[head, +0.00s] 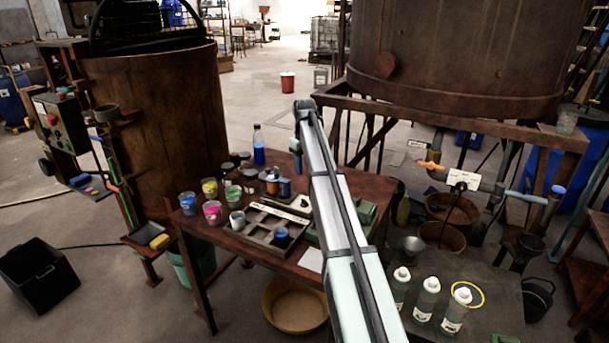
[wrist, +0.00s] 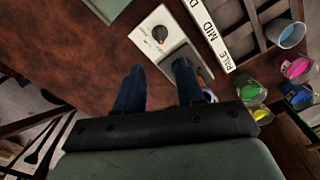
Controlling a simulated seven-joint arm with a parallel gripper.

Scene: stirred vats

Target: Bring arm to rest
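My arm reaches from the bottom of the head view up and away over the brown work table (head: 345,190). Its far end bends down over the table's back right part. My gripper (head: 297,160) shows there only as a small dark shape. In the wrist view my gripper (wrist: 157,82) has its two dark blue fingers spread apart, with bare tabletop between them. Nothing is held. A white device with a round dial (wrist: 155,32) and a grey plate lies just beyond the fingertips; whether the right finger touches the plate I cannot tell.
Cups of blue (head: 188,203), yellow (head: 209,187), pink (head: 212,212) and green (head: 233,197) colour stand at the table's left. A sectioned tray (head: 256,236) lies near the front. Several white-capped bottles (head: 427,300) stand right of my arm. Large vats (head: 165,130) flank the table.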

